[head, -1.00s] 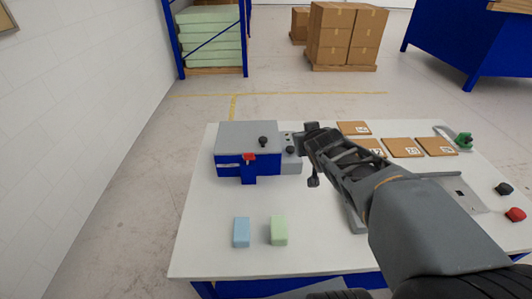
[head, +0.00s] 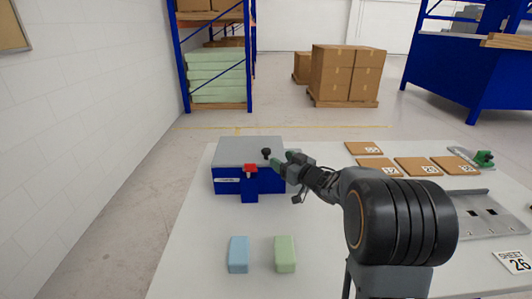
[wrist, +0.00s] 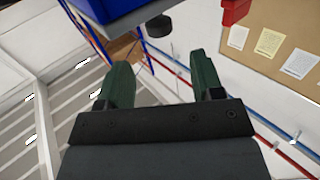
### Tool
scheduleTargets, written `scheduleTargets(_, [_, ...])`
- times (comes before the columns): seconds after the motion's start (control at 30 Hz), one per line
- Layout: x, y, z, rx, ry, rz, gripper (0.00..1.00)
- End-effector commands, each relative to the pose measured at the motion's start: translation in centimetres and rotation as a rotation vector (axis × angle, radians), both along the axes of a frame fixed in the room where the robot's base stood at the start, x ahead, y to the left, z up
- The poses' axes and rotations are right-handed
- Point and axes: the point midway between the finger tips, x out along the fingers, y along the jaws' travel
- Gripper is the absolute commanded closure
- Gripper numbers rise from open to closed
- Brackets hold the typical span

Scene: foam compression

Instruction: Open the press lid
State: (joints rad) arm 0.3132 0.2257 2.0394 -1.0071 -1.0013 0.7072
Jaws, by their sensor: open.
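The press (head: 228,187) is a blue box with a flat grey lid (head: 240,150), which lies shut on top. A black knob (head: 266,153) stands up near the lid's right side, and a red latch (head: 250,168) sits on the front face. My gripper (head: 283,157) is just right of the knob, at about lid height, with its green fingers pointing left. In the wrist view the two green fingers (wrist: 162,80) are apart with nothing between them. A dark knob (wrist: 159,27) hangs beyond the fingertips there, with a red part (wrist: 234,10) to its right.
A blue foam block (head: 239,254) and a green foam block (head: 285,254) stand on the white table (head: 200,235) in front of the press. Several brown boards (head: 418,166) lie at the back right. A grey metal fixture (head: 485,212) is at the right.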

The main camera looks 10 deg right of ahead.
Motion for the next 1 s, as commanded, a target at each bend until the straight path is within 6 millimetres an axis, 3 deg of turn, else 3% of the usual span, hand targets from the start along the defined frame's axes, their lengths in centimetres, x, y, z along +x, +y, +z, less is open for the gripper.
scheduleTargets(0.2, [3.7,2.0,-0.1,0.000,0.001,0.001,0.39])
scheduleTargets(0.4, [6.1,3.2,0.0,-0.001,0.000,-0.001,0.39])
scheduleTargets(0.63, [7.4,3.8,0.0,-0.001,0.000,-0.003,0.39])
scheduleTargets(1.0, [7.5,3.9,0.0,-0.001,0.000,-0.003,0.42])
